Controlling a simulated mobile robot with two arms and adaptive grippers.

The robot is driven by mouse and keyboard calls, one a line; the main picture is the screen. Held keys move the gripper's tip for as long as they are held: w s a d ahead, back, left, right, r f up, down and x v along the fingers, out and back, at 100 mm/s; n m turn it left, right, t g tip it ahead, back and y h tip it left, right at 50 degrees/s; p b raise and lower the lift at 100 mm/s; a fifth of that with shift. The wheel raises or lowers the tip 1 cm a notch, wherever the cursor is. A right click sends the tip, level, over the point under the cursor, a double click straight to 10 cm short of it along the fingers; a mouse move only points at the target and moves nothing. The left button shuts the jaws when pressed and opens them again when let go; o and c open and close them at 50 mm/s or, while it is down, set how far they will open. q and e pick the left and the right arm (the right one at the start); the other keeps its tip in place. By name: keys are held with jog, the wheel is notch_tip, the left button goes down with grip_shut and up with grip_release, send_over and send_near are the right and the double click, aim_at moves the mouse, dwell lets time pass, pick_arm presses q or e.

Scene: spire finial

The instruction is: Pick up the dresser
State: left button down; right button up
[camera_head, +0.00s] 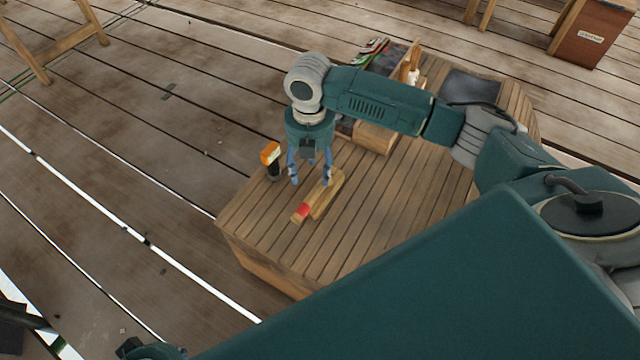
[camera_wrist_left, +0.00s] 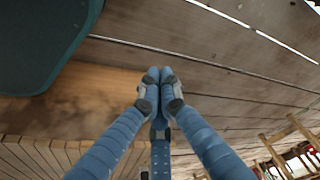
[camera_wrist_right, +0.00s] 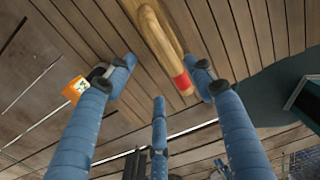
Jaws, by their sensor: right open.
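The dresser, a pale wooden tool with a looped body and a red band near one end, lies on the slatted wooden bench top in the head view (camera_head: 322,200). It also shows at the top of the right wrist view (camera_wrist_right: 163,42). My right gripper (camera_head: 310,181) points down just above and behind it. Its fingers (camera_wrist_right: 161,75) are spread and empty, with the red band close to the right-hand finger. My left gripper (camera_wrist_left: 161,82) has its fingertips together with nothing visible between them, near the bench's side.
An orange-topped tool with a dark lower part (camera_head: 270,155) stands left of my right gripper. A wooden box (camera_head: 376,138) and a dark sheet (camera_head: 470,84) are farther back on the bench (camera_head: 262,222). The bench's front part is clear.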

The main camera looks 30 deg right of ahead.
aim_at(316, 186)
jog(key=shift+w+d+f, duration=0.1)
jog(key=shift+w+d, duration=0.45)
jog(key=shift+d, duration=0.3)
notch_tip(316, 186, down, 4)
jog(key=shift+f+b, duration=0.1)
jog(key=shift+b, duration=0.7)
jog(key=f, duration=0.1)
jog(key=f+b, duration=0.1)
jog(key=f, duration=0.1)
jog(key=f+b, duration=0.1)
jog(key=f, duration=0.1)
jog(key=shift+s+f, duration=0.2)
jog(key=shift+s, duration=0.15)
pick_arm(q)
jog(key=v, duration=0.3)
jog(key=shift+r, duration=0.1)
pick_arm(e)
jog(key=shift+r, duration=0.1)
grip_shut()
jog(key=shift+r, duration=0.1)
